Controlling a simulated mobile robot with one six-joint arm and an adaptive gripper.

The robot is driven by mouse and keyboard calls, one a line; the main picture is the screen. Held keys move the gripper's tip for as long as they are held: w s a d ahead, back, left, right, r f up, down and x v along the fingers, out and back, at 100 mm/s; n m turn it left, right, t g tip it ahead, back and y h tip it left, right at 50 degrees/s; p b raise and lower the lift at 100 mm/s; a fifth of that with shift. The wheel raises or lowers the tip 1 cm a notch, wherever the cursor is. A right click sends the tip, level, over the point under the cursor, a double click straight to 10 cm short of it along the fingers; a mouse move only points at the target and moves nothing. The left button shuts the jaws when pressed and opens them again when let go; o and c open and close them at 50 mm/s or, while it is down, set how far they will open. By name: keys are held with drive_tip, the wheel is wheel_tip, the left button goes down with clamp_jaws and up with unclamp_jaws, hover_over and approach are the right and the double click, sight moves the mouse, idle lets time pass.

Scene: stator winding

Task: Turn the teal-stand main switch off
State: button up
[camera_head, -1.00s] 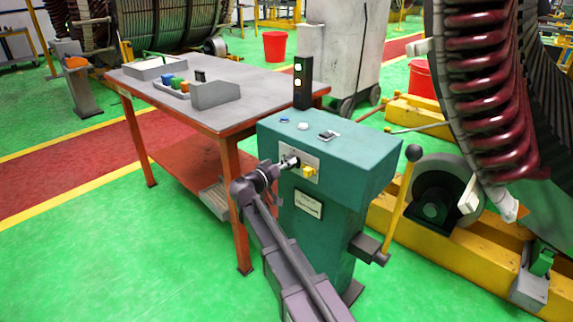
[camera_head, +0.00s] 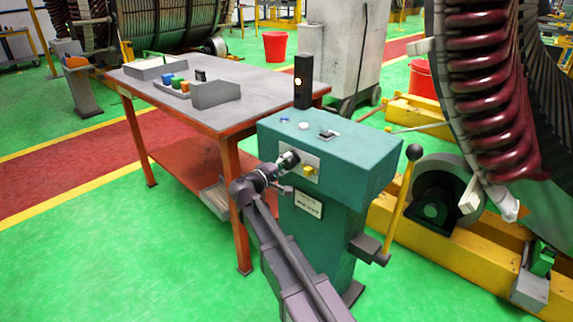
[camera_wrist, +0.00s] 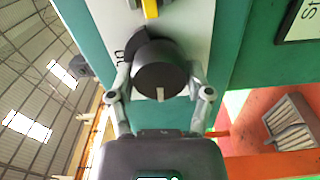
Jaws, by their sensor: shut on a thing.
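The teal stand (camera_head: 305,230) stands right of the table, with a pale switch plate (camera_head: 313,171) on its front. My gripper (camera_head: 287,161) reaches the plate from the left and hides the main switch in the head view. In the wrist view the main switch is a round black knob (camera_wrist: 160,68) with a white mark toward the bottom of the picture. My gripper's fingers (camera_wrist: 160,90) are on either side of it, shut on it. Lettering beside the knob is partly covered. A yellow part (camera_head: 310,171) sits right of my gripper on the plate.
A lever with a black ball (camera_head: 414,152) stands right of the stand. The orange-legged table (camera_head: 215,115) is close on the left. Green floor is clear in front.

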drive_tip(key=shift+d+n, duration=0.1)
drive_tip(key=shift+n, duration=0.4)
drive_tip(key=o, duration=1.1)
drive_tip(key=shift+o, duration=0.2)
drive_tip(key=v, duration=1.2)
